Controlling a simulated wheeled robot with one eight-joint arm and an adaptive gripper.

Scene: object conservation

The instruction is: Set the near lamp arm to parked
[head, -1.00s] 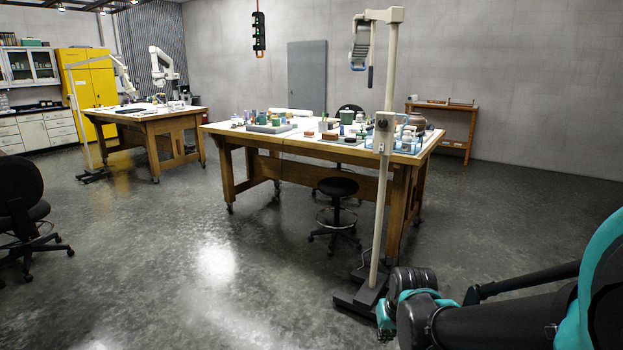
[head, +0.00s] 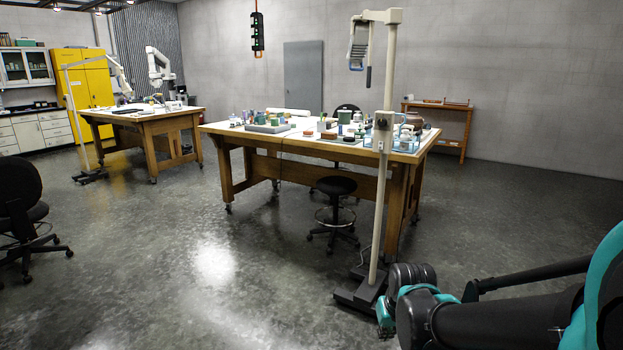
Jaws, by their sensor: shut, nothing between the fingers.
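The near lamp is a tall cream pole on a dark wheeled base (head: 362,293), in front of the near workbench. Its short lamp arm (head: 380,15) is at the top of the pole and reaches left. A pale lamp head (head: 358,44) hangs from the arm's left end, with a dark handle (head: 368,77) below it. My black and teal arm comes in at the lower right, with one joint close beside the lamp base. I do not see my gripper's fingers.
The near workbench (head: 290,146) holds jars, boxes and a blue tray behind the pole. A black stool (head: 334,187) stands at its front. A second lamp pole (head: 80,120) stands by the far bench. The floor (head: 160,250) at left centre is clear.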

